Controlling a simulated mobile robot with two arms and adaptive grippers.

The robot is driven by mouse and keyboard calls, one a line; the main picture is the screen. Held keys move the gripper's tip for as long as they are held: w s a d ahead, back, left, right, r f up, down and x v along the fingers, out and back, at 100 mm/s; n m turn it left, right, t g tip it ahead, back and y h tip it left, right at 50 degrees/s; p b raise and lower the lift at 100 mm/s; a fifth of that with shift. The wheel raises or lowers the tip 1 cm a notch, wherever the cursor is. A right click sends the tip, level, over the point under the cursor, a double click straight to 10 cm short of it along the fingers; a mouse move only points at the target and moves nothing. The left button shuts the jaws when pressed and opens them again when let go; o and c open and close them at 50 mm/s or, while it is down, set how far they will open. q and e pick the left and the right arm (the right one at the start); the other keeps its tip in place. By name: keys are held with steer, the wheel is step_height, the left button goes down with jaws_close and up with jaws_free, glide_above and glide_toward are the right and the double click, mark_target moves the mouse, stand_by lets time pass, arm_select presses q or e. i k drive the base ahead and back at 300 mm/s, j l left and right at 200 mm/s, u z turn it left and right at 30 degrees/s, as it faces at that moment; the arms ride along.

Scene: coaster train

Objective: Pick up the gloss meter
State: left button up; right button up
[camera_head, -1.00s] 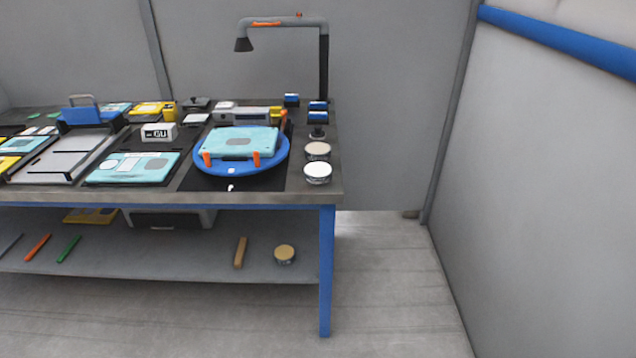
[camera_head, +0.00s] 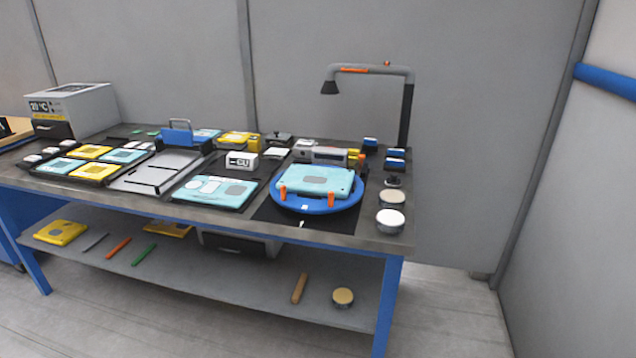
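The gloss meter appears to be the small white box marked "GU" (camera_head: 241,160). It stands on the dark workbench top (camera_head: 345,228), behind a light-blue panel (camera_head: 216,191) and left of a blue round turntable (camera_head: 318,206). Nothing touches it from above. Neither of my grippers shows in the head view.
A light-blue panel with orange clamps (camera_head: 318,181) lies on the turntable. A lamp arm (camera_head: 375,69) rises at the back right. Round tins (camera_head: 390,220) stand near the right edge. A grey tray (camera_head: 160,172) lies to the left. Bare floor (camera_head: 440,320) is at the right.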

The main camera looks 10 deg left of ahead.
mark_target(236, 160)
steer(key=j, duration=0.55)
steer(key=j+z, duration=0.15)
steer(key=j, duration=0.3)
steer(key=j+z, duration=0.15)
steer(key=j, duration=0.35)
steer(key=k+j+z, duration=0.15)
steer(key=j, duration=0.3)
steer(key=j+z, duration=0.15)
steer(key=j, duration=0.3)
steer(key=k+j+z, duration=0.15)
steer(key=j, duration=0.3)
steer(key=k+j+z, duration=0.15)
steer(key=j, duration=0.3)
steer(key=k+j+z, duration=0.15)
steer(key=j, duration=0.25)
steer(key=k+j+z, duration=0.15)
steer(key=j, duration=0.25)
